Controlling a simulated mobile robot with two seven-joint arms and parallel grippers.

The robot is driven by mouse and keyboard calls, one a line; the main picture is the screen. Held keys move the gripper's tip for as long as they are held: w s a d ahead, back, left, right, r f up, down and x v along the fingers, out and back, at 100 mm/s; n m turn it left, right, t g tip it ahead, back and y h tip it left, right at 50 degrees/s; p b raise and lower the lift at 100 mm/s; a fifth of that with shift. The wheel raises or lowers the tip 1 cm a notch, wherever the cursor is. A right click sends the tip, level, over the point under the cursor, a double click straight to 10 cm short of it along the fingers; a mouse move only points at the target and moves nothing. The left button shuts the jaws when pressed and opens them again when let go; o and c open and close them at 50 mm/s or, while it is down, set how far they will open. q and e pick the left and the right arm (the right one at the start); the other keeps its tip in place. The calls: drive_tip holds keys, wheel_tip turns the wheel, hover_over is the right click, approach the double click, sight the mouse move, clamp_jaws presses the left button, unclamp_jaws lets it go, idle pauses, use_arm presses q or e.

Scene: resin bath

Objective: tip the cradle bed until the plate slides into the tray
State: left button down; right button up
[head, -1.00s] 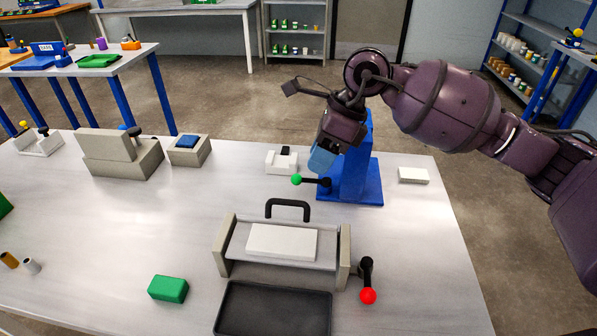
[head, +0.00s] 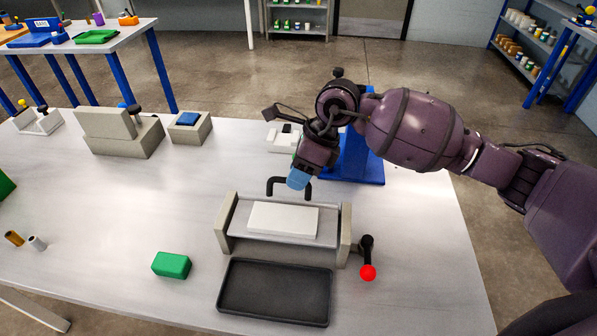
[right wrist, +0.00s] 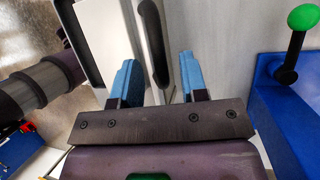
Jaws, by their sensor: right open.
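The cradle bed (head: 270,240) sits between two beige end supports, looking level. The white plate (head: 283,219) lies flat on it. A black handle (head: 275,187) rises at the bed's far edge. The dark, empty tray (head: 274,292) lies on the table just in front of the cradle. My right gripper (head: 298,180) is above the handle, hiding part of it. In the right wrist view, its blue fingers (right wrist: 158,76) are apart, with the black handle (right wrist: 152,45) showing between them; contact cannot be told. My left gripper is not in view.
A red-knobbed lever (head: 368,272) stands at the cradle's right side. A blue stand (head: 360,165) is behind my right gripper; its green-knobbed lever (right wrist: 302,20) shows in the wrist view. A green block (head: 172,265) lies to the left. The table's left middle is clear.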

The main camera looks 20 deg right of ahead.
drive_tip(key=shift+a+f, duration=0.1)
drive_tip(key=shift+f, duration=0.1)
drive_tip(key=c, duration=0.7)
clamp_jaws()
